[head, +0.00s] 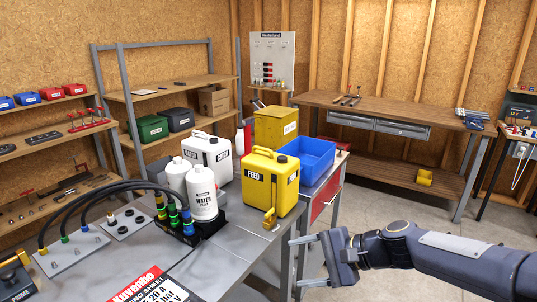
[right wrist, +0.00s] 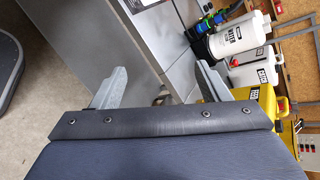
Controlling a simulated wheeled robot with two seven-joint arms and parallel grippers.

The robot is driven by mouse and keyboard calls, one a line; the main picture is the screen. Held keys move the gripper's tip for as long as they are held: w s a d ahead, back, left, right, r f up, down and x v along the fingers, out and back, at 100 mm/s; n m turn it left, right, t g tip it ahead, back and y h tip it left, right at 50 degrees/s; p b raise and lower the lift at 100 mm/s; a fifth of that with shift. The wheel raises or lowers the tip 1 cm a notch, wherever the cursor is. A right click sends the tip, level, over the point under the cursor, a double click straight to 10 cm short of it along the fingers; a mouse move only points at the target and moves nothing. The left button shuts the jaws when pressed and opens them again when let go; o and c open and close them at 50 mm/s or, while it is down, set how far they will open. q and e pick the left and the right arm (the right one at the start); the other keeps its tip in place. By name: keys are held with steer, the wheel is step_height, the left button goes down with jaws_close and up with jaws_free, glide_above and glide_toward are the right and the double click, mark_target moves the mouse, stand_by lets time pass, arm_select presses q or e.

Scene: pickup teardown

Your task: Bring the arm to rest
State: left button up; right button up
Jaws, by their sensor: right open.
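My right gripper (head: 312,262) is in the head view at the lower right, past the right edge of the grey metal table (head: 240,255). Its two fingers are apart, with nothing between them. In the right wrist view my right gripper (right wrist: 160,88) also shows open and empty, with the table's edge beyond it. My right arm reaches in from the right edge of the head view. My left gripper is not in view.
A yellow FEED canister (head: 270,185), a white bottle (head: 203,195) and a white canister (head: 210,155) stand on the table. A blue bin (head: 308,158) and a yellow box (head: 275,128) are behind. A wooden workbench (head: 400,107) stands at the back; floor (head: 400,200) between is clear.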

steer(key=s+d+f+n+h, duration=0.1)
steer(key=s+d+n+h, duration=0.1)
steer(key=s, duration=0.6)
steer(key=s+d+f+n+h, duration=0.2)
steer(key=s+d+n+h, duration=0.1)
steer(key=s, duration=0.5)
steer(key=s+d+f+n+t+h, duration=0.1)
steer(key=s+d+n+h, duration=0.1)
steer(key=s+d+n, duration=0.2)
steer(key=s+d, duration=0.2)
steer(key=s, duration=0.2)
steer(key=shift+d+f+h, duration=0.15)
steer(key=shift+f+h, duration=0.05)
steer(key=shift+h, duration=0.1)
